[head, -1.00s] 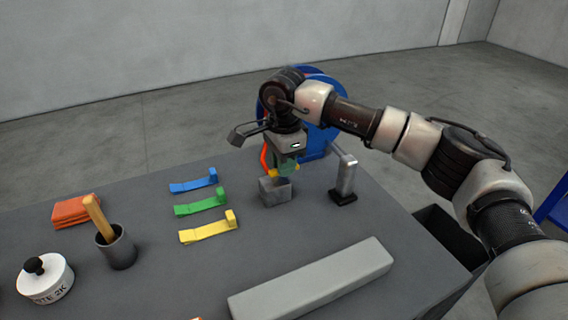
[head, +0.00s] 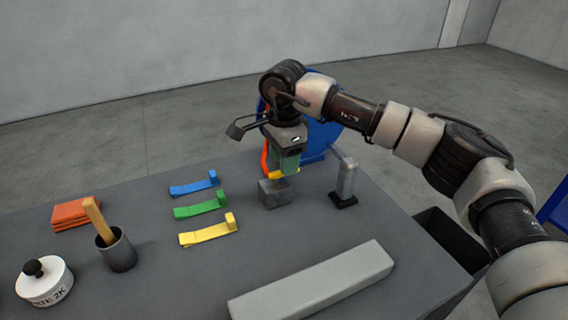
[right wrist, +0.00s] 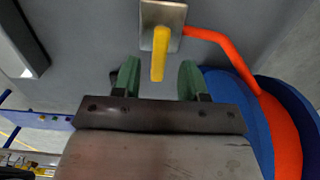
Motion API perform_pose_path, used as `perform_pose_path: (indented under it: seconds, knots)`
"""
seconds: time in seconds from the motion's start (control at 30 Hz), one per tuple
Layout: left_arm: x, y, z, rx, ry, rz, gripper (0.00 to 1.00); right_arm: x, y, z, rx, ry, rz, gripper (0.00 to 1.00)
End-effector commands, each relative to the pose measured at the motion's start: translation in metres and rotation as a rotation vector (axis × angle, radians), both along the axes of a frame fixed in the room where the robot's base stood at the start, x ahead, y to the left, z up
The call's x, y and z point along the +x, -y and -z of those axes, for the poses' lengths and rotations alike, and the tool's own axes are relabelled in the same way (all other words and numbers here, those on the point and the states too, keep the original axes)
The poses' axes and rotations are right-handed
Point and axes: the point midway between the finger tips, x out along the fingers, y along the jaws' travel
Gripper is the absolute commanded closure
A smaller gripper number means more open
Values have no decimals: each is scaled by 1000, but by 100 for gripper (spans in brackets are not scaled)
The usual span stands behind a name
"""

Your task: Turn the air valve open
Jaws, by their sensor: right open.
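The air valve is a grey block (head: 273,194) at the table's far edge, with a yellow lever (head: 277,174) on top. An orange hose (right wrist: 230,55) runs from the block to a blue reel. My right gripper (head: 287,163) points down just over the valve, its green fingers partly hiding the lever. In the right wrist view the gripper (right wrist: 159,80) is open, and the yellow lever (right wrist: 159,55) reaches from the block (right wrist: 172,15) to between the two fingers, with a gap on each side. I see no contact. My left gripper is not in view.
The blue reel (head: 327,133) stands behind the valve. A grey post on a black foot (head: 343,197) is close on the right. Blue, green and yellow pieces (head: 205,206) lie left. A long grey bar (head: 312,282) lies in front. A cup (head: 117,250) holds a wooden handle.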

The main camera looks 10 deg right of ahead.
Motion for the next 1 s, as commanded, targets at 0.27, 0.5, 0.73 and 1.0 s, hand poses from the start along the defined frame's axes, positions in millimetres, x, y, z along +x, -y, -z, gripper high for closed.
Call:
perform_pose_path:
  seconds: [0.27, 0.5, 0.73, 1.0]
  knots:
    - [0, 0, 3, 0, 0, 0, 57, 1, 0, -58, 1, 4, 1, 57]
    - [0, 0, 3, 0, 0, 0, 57, 0, 0, -87, 1, 3, 0, 57]
    - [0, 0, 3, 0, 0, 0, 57, 0, 0, -91, 0, 1, -1, 57]
    - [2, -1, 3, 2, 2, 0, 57, 0, 0, -91, 0, 1, -1, 57]
